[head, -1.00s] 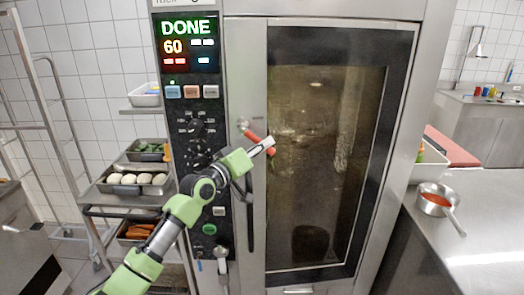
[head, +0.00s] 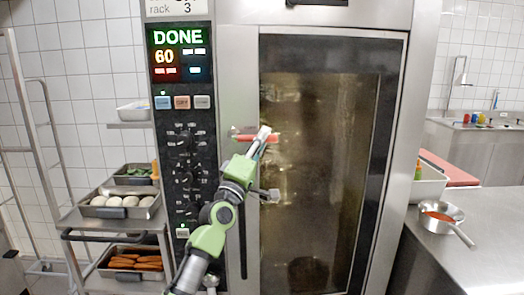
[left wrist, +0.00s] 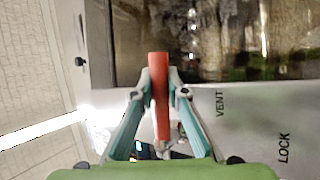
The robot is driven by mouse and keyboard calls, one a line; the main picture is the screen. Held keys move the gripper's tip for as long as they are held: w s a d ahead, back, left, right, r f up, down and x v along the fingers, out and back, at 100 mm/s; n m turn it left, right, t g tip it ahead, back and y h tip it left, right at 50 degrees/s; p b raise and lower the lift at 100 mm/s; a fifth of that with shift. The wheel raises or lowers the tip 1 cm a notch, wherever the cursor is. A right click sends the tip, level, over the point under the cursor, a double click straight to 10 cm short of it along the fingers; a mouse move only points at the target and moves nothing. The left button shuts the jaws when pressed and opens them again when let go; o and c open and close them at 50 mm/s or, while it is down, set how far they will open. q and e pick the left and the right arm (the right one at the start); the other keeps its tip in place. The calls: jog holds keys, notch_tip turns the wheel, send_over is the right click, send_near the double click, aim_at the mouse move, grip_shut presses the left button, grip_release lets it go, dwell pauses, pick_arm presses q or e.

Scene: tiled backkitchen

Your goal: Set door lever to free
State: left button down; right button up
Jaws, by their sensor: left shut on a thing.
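The red door lever (head: 272,139) sits at the left edge of the oven door (head: 252,60) and points right, about level. My left gripper (head: 262,142) reaches up to it from below and is shut on it. In the left wrist view the red lever (left wrist: 160,75) stands between the two fingers of my left gripper (left wrist: 160,92). The words VENT and LOCK are printed on the steel to the right of it there. No FREE mark is readable. My right gripper is not in view.
The control panel (head: 180,120) left of the door reads DONE and 60. A rack with trays of eggs (head: 122,206) and carrots (head: 135,262) stands at left. A steel counter (head: 480,220) with a pan of red sauce (head: 440,215) is at right.

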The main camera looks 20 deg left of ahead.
pick_arm(q)
jog(key=shift+r+n, duration=0.15)
jog(key=shift+n, duration=0.15)
jog(key=c, duration=2.2)
grip_release()
jog(key=shift+c, duration=0.2)
jog(key=v, duration=1.2)
jog(key=shift+w+f, duration=0.15)
jog(key=shift+f, duration=0.1)
